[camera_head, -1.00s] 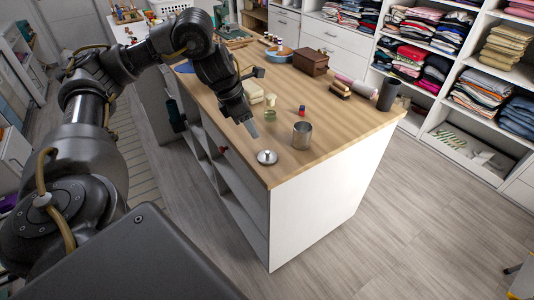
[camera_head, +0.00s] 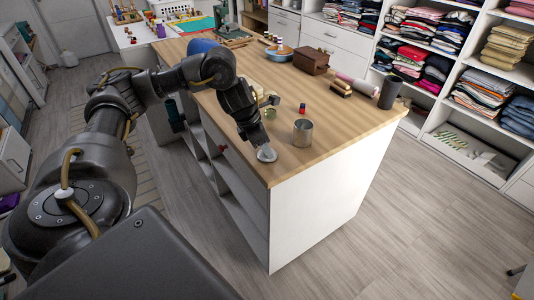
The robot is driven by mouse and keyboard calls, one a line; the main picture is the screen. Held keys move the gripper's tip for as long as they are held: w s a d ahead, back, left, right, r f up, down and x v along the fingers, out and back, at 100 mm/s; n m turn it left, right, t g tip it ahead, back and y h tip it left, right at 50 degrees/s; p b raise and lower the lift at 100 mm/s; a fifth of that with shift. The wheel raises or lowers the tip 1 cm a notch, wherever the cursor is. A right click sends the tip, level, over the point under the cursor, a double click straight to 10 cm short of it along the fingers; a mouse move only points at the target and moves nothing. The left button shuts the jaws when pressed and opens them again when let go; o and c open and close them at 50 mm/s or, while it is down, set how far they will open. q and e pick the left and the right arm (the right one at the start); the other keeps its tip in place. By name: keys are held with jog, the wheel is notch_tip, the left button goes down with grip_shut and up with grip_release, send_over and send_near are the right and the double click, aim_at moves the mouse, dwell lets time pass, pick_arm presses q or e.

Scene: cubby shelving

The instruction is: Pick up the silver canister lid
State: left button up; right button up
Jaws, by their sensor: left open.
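The silver canister lid (camera_head: 268,156) lies on the wooden worktop near its front corner. A silver canister (camera_head: 302,133) stands upright to the right of the lid. My left gripper (camera_head: 262,145) points down just behind and above the lid and covers part of its far side. The left gripper is open; whether its fingers touch the lid cannot be made out. My right gripper is not in view.
A small red and blue spool (camera_head: 302,109) stands behind the canister. A green item (camera_head: 269,113) sits close to my left gripper. A wooden box (camera_head: 311,61) and a dark cylinder (camera_head: 390,93) stand farther back. The worktop right of the canister is clear.

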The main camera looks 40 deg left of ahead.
pick_arm(q)
jog(key=shift+f, duration=0.2)
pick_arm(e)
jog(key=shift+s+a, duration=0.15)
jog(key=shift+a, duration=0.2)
pick_arm(q)
grip_shut()
